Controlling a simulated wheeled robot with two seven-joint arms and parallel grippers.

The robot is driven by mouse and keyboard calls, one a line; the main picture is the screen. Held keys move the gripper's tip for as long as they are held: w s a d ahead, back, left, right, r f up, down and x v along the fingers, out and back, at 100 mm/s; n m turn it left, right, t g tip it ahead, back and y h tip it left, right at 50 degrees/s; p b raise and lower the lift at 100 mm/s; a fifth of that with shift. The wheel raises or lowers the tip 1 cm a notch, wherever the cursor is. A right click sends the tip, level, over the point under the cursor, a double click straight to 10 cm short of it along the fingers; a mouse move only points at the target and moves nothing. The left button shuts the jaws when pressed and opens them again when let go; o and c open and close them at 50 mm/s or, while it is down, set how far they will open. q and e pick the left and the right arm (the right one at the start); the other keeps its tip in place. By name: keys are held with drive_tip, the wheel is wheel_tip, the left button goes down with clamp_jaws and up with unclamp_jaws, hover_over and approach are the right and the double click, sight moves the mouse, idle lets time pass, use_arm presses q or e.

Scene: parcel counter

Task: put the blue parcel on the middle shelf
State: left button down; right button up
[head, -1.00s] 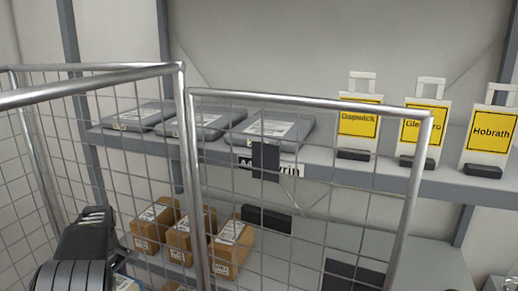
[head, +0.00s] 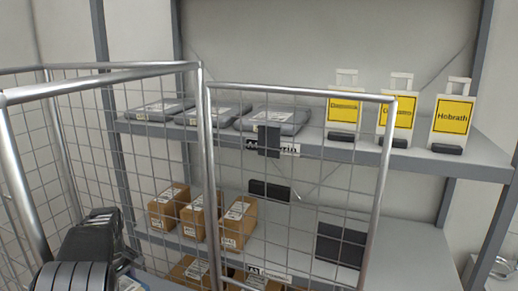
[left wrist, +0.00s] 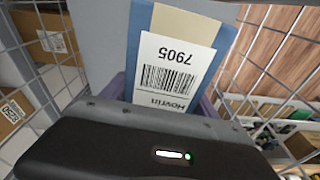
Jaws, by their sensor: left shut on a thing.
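The blue parcel (left wrist: 217,33) shows in the left wrist view as a blue face with a tan strip and a white label reading 7905. My left gripper (left wrist: 150,125) is shut on it, and the gripper body hides its near end. My right gripper is out of view.
A wire cage (head: 203,150) stands between me and the rack. The upper shelf (head: 340,155) carries grey parcels (head: 275,120) and yellow signs (head: 452,115). More brown boxes (head: 188,272) sit on a lower shelf. A dark panel (head: 340,245) shows at the middle shelf's right.

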use_arm(q)
drive_tip(key=d, duration=0.1)
drive_tip(key=d+m, duration=0.1)
drive_tip(key=w+d+f, duration=0.1)
drive_tip(key=shift+d+m, duration=0.25)
drive_tip(key=shift+m, duration=0.15)
drive_tip(key=s+d+f+m+b, duration=0.1)
drive_tip(key=s+d+m, duration=0.1)
drive_tip(key=d+m, duration=0.3)
drive_tip(key=s+d+f+m+t+h+b, duration=0.1)
drive_tip(key=d+m, duration=0.5)
drive_tip(key=d, duration=0.7)
drive_tip(key=shift+s+f+b, duration=0.35)
drive_tip(key=shift+s+f, duration=0.3)
drive_tip(key=shift+s, duration=0.3)
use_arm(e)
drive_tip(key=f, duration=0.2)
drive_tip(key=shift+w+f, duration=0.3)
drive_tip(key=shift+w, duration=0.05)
use_arm(q)
drive_tip(key=shift+d, duration=0.1)
drive_tip(key=s+f, duration=0.4)
drive_tip(key=f, duration=1.1)
